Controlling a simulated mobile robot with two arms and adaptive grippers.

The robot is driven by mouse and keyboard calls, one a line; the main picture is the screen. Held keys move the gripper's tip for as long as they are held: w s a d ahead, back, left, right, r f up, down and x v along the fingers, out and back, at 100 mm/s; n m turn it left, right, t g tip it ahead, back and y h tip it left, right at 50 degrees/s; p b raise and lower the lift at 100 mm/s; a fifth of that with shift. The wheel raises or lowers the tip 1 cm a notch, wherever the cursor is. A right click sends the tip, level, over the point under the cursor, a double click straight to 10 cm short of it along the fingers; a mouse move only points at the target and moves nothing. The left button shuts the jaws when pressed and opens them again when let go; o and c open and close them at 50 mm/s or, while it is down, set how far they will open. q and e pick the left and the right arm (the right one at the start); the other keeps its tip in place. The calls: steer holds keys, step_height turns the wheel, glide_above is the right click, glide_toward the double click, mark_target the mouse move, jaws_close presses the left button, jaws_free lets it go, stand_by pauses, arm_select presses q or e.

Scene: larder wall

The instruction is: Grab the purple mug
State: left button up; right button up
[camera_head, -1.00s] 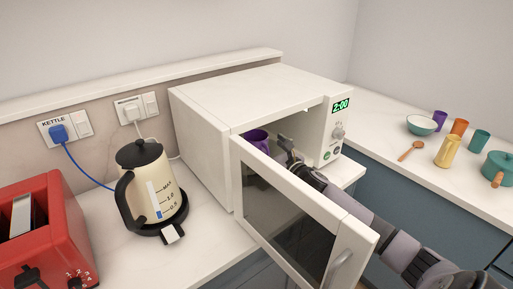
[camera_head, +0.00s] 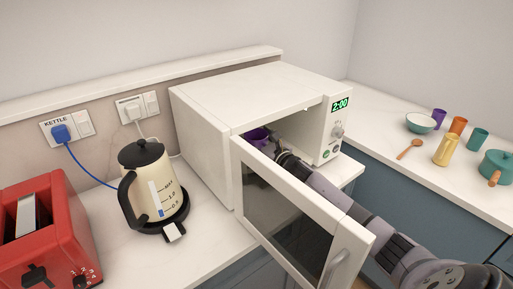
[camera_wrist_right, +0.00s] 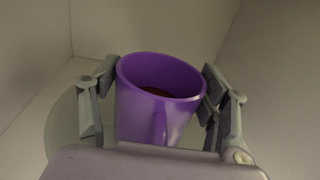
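The purple mug (camera_wrist_right: 150,115) stands upright inside the microwave (camera_head: 205,140), on a round turntable (camera_wrist_right: 62,128). It holds something dark, and its handle faces my right wrist camera. In the head view only part of the mug (camera_head: 257,135) shows above the open door. My right gripper (camera_wrist_right: 160,88) reaches into the microwave with one finger on each side of the mug. The finger pads are close against or touching its sides; firm contact is not clear. In the head view the right gripper (camera_head: 280,150) is mostly hidden. My left gripper is not seen.
The microwave door (camera_head: 290,215) stands open beside my right arm. A cream kettle (camera_head: 150,185) and red toaster (camera_head: 45,235) stand left.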

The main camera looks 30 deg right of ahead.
steer(key=c, duration=1.1)
steer(key=shift+r, duration=0.1)
steer(key=shift+c, duration=0.2)
steer(key=shift+r, duration=0.2)
